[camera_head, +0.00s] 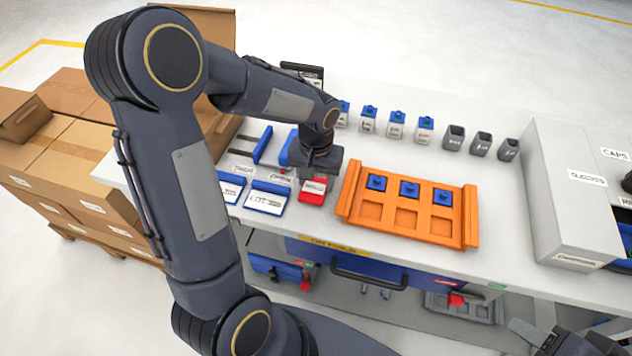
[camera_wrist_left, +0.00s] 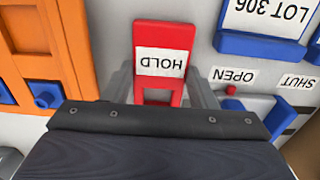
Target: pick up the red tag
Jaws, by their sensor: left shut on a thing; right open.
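The red tag (camera_head: 312,190) has a white label and is at the table's front part, just left of the orange tray. In the left wrist view the red tag (camera_wrist_left: 163,38) shows the word HOLD, upside down in the picture. My left gripper (camera_head: 316,172) is over the tag and shut on it, with a grey finger on each side. I cannot tell whether the tag still touches the table. My right gripper (camera_head: 567,343) is at the lower right corner, open and empty, away from the tag and partly cut off.
The orange tray (camera_head: 343,206) with three blue-topped pieces is right of the tag. Blue-framed LOT cards (camera_head: 266,200) stand to the left. Small containers (camera_head: 396,125) line the back. A white box unit (camera_head: 560,205) stands at the right. A drawer handle (camera_head: 368,279) is below the front edge.

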